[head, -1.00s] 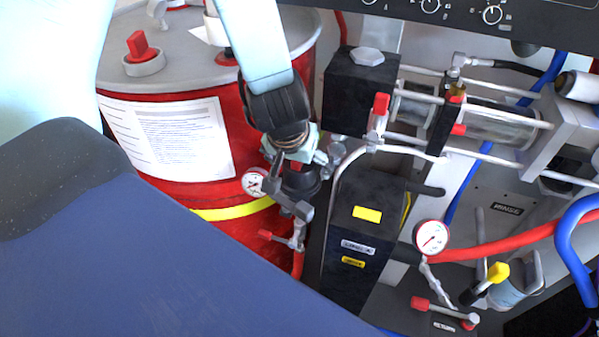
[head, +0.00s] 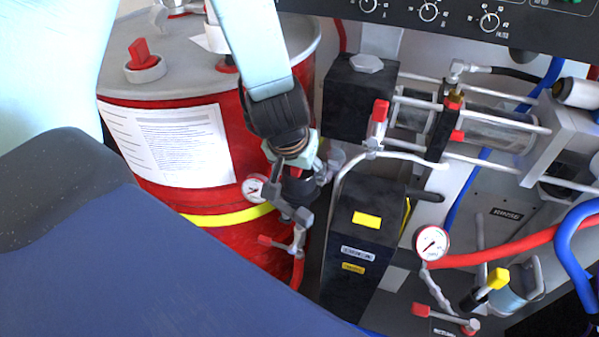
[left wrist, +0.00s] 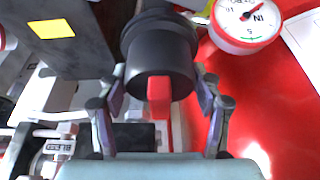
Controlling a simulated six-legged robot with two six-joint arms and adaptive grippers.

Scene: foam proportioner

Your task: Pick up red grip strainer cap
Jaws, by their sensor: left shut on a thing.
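The strainer cap is a round black cap (left wrist: 160,55) with a red grip (left wrist: 159,97) standing out of its face. In the left wrist view, my left gripper (left wrist: 161,80) has one finger on each side of the cap, shut on its rim, with the red grip between the fingers. In the head view, my left gripper (head: 291,172) reaches down in front of the red drum and hides most of the cap; a bit of the red grip (head: 296,170) shows. The cap still sits at the strainer body. My right gripper is not in view.
A red drum (head: 190,260) with a white label stands behind at left. A pressure gauge (head: 254,188) sits close beside the gripper, and a red-handled valve (head: 285,243) hangs below. A black pump box (head: 352,245) stands close at right.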

